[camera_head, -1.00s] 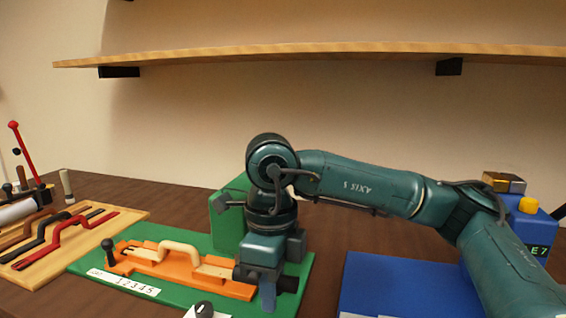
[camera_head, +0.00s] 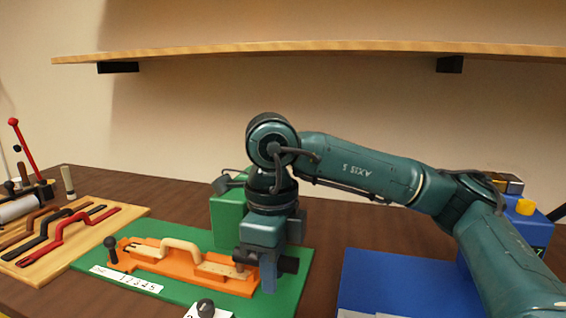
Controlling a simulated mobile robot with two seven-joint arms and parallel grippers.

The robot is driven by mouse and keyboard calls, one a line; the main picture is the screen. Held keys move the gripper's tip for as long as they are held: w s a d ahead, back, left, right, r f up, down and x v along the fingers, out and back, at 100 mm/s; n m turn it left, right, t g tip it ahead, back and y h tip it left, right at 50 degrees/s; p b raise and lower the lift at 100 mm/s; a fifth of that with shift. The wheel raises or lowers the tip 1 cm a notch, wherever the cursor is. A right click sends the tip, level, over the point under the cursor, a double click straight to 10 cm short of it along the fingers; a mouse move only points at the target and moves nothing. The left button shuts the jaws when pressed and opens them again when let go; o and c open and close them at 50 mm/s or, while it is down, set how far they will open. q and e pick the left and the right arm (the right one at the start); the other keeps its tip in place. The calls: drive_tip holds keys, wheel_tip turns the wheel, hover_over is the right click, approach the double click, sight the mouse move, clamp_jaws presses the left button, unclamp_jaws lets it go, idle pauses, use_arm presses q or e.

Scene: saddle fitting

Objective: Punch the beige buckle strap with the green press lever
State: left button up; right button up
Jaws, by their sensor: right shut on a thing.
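The beige buckle strap (camera_head: 180,246) lies in the orange holder (camera_head: 150,264) on a green base board (camera_head: 290,299), its raised loop at the middle and its flat end reaching right toward my gripper. The green press block (camera_head: 228,220) stands behind the holder, partly hidden by my arm. My right gripper (camera_head: 268,281) points down at the holder's right end. It is shut on what seems to be the dark grip of the green press lever; the lever itself is mostly hidden. My left gripper is not in view.
A wooden tray (camera_head: 33,275) with red, black and brown straps lies at the left, near a red-knobbed lever (camera_head: 24,148). A blue board (camera_head: 400,280) lies right of the green one. A wooden shelf (camera_head: 300,49) spans the wall above.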

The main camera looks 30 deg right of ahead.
drive_tip(key=shift+o, duration=0.5)
drive_tip(key=shift+w+r+p, duration=0.2)
drive_tip(key=shift+r+p, duration=1.35)
drive_tip(key=shift+r, duration=0.8)
drive_tip(key=shift+w+d+r+p, duration=0.15)
drive_tip(key=shift+r+p, duration=0.15)
drive_tip(key=shift+r, duration=0.15)
drive_tip(key=shift+w+d+r+p, duration=0.1)
drive_tip(key=shift+d+r+p, duration=0.05)
drive_tip(key=shift+r+p, duration=0.2)
drive_tip(key=shift+c, duration=0.5)
drive_tip(key=w+d+r+p, duration=0.2)
drive_tip(key=d+r+p, duration=0.2)
drive_tip(key=r, duration=0.1)
drive_tip(key=shift+w+r, duration=0.15)
drive_tip(key=shift+w, duration=0.25)
drive_tip(key=shift+w+d+r+p, duration=0.35)
drive_tip(key=shift+d+r+p, duration=0.15)
drive_tip(key=shift+p, duration=0.25)
drive_tip(key=shift+o, duration=0.6)
drive_tip(key=shift+w+d, duration=0.1)
drive_tip(key=shift+w, duration=0.05)
drive_tip(key=shift+o, duration=1.2)
drive_tip(key=shift+w+d+r, duration=0.1)
drive_tip(key=shift+w+d, duration=0.05)
